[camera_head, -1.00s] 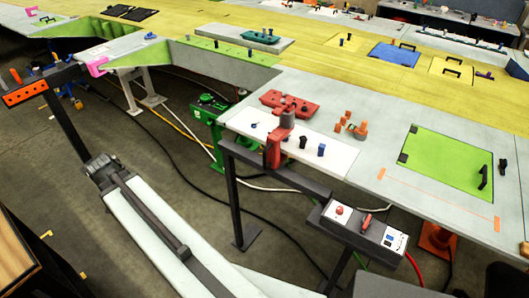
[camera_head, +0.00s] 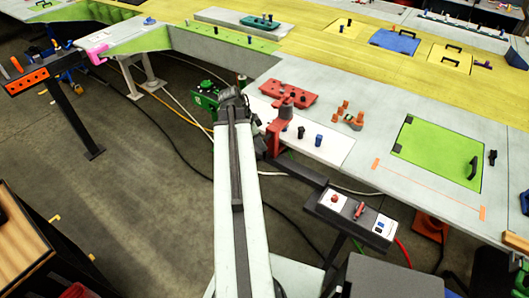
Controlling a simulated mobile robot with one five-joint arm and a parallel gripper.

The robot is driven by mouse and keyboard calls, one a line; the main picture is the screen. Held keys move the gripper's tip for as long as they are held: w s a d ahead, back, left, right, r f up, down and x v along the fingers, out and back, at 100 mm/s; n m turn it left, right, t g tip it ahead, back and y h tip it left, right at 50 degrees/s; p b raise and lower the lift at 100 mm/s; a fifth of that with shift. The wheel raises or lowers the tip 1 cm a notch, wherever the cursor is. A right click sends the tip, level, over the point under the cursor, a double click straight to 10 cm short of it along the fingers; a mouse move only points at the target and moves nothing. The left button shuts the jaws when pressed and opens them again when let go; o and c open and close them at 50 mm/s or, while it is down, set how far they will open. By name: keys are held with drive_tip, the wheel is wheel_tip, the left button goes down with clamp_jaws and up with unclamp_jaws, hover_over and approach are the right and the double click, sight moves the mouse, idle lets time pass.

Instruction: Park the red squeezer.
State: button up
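The red squeezer (camera_head: 275,139) looks like a red C-shaped tool with a dark grey cylinder at its top. It is upright at the front edge of the white work surface, beside a dark support arm (camera_head: 297,173). I cannot tell whether it is seated in a holder there. My arm reaches up from the bottom, and its dark end, with my gripper (camera_head: 231,97), is left of the squeezer and appears apart from it. The fingers are not clear, so I cannot see whether they are open or shut.
A red fixture plate (camera_head: 289,94) and small orange parts (camera_head: 347,117) lie behind and right of the squeezer. Dark and blue knobs (camera_head: 319,140) stand on a white plate. A control box (camera_head: 350,216) juts out in front. A green panel (camera_head: 437,154) lies at right.

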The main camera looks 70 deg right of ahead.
sight(264, 156)
drive_tip(key=b+x, duration=0.4)
drive_tip(key=x, duration=0.1)
drive_tip(key=shift+f, duration=0.3)
drive_tip(key=shift+r, duration=0.15)
clamp_jaws()
idle(0.9)
